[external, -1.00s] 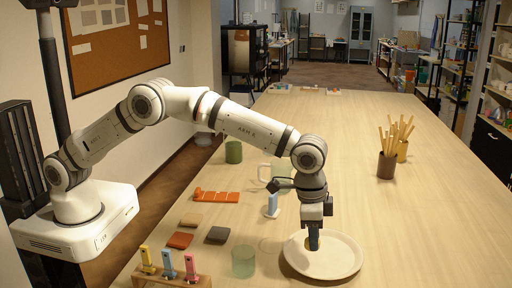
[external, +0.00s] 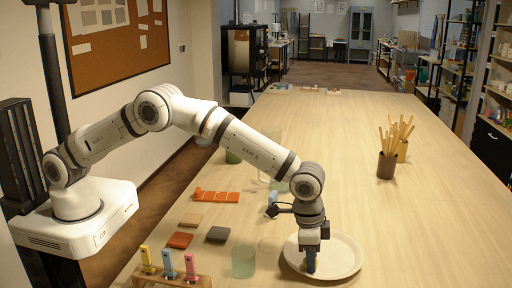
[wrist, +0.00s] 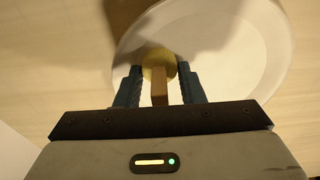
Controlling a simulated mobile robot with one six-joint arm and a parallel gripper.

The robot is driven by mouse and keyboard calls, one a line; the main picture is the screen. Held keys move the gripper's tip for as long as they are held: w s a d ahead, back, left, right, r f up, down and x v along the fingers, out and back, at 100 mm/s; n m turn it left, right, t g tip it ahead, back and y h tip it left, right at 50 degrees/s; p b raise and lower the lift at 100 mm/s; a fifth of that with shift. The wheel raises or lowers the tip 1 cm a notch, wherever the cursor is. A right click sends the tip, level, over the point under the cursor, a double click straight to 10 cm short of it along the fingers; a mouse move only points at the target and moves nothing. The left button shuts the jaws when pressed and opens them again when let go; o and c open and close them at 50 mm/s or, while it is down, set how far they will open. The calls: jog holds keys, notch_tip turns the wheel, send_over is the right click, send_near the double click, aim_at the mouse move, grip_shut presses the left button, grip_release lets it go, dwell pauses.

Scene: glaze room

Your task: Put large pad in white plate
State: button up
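My gripper (external: 311,266) points down over the white plate (external: 345,255), on the plate's left part. In the wrist view its two blue fingers (wrist: 160,88) stand apart. Between them is a tan block-like handle (wrist: 160,92) with a round yellow pad (wrist: 158,60) beyond it. Gaps show on both sides of the handle; the fingertips are close to the pad's edges. The pad appears over the near part of the white plate (wrist: 225,65). I cannot tell whether the pad touches the plate. In the external view the fingers mostly hide it.
A rack (external: 172,280) with several coloured clips stands at the front left.

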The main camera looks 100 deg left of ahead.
jog(key=shift+r, duration=0.15)
notch_tip(320, 180, up, 12)
jog(key=s+r+b, duration=0.1)
jog(key=s+b, duration=0.1)
jog(key=b, duration=0.1)
jog(key=s+a+r, duration=0.3)
jog(key=s+r, duration=0.6)
jog(key=s, duration=0.4)
jog(key=s+a+r+t, duration=0.1)
jog(key=s+a+r, duration=0.1)
jog(key=s, duration=1.7)
jog(key=s+f, duration=0.3)
jog(key=s, duration=0.4)
jog(key=s+a+f+t, duration=0.1)
jog(key=s+f, duration=0.1)
jog(key=s, duration=0.5)
jog(key=shift+s+f, duration=0.15)
jog(key=shift+f, duration=0.25)
